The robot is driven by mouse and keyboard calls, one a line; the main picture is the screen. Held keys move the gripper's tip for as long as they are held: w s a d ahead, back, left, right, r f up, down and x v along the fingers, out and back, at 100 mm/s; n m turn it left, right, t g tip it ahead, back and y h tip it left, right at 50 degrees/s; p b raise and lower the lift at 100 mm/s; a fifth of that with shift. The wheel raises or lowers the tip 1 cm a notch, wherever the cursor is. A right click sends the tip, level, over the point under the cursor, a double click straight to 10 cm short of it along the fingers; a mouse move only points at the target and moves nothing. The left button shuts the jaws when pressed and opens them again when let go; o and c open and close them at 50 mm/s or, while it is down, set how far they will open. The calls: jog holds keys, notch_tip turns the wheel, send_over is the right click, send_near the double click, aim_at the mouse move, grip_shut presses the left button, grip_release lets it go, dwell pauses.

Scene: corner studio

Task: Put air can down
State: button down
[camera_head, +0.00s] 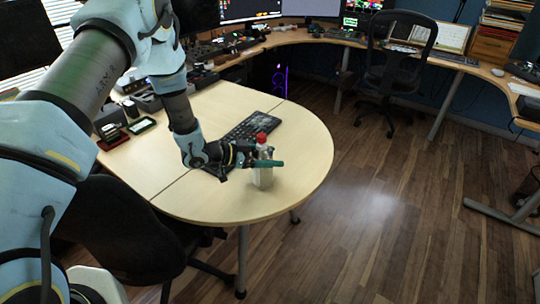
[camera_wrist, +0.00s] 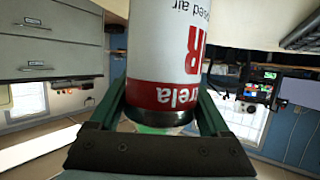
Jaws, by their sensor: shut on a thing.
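The air can (camera_head: 263,178) is white with a red top and stands upright in the head view, over the rounded end of the light wooden table (camera_head: 305,160). My gripper (camera_head: 264,163) is shut around it, with a teal finger crossing its front. In the wrist view the can (camera_wrist: 165,45) fills the middle, white with a red band and upside-down lettering, between the two green fingers (camera_wrist: 165,112). I cannot tell whether its base touches the table.
A black keyboard (camera_head: 252,127) lies on the table just behind the can. Small boxes (camera_head: 141,125) sit at the table's left side. The table's right end is clear. A black office chair (camera_head: 395,70) stands beyond, across open wooden floor.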

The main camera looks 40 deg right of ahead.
jog(key=shift+f, duration=0.1)
grip_release()
jog(key=b+v, duration=0.3)
jog(key=v, duration=0.9)
